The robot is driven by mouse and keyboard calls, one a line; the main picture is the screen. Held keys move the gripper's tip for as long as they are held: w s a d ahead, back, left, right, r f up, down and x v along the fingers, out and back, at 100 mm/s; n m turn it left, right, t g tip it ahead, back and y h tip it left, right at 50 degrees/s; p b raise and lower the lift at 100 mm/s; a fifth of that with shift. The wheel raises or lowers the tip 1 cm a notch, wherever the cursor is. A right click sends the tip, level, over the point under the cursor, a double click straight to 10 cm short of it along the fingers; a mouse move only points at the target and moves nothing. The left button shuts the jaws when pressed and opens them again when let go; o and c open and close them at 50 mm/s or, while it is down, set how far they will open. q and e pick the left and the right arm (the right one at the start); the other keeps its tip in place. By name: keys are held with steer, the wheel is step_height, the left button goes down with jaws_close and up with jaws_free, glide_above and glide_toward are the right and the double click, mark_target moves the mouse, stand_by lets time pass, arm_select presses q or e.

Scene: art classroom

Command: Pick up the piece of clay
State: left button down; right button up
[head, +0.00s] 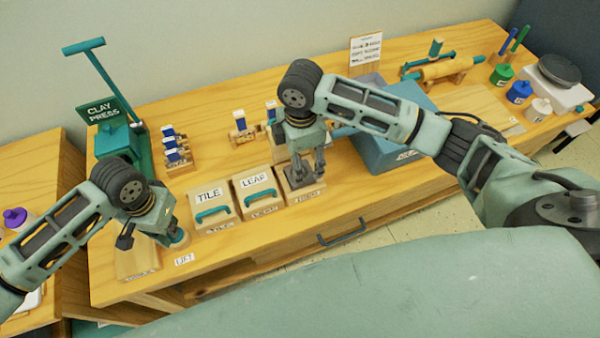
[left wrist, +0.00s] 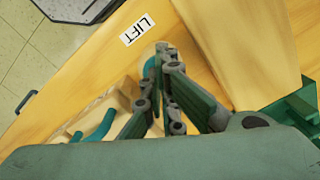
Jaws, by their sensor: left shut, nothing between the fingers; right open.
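My left gripper (head: 176,238) is shut and empty, low over the table's front left.
Wooden blocks marked TILE (head: 213,222) and LEAF (head: 261,205) stand between my grippers. The green clay press (head: 120,140) stands at the back left. A blue box (head: 385,155) is right of my right gripper. A drawer handle (head: 343,232) juts from the table front.

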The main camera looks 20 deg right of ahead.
steer(key=shift+w+f, duration=0.15)
steer(key=shift+f, duration=2.55)
steer(key=shift+c, duration=0.5)
steer(key=c, duration=0.9)
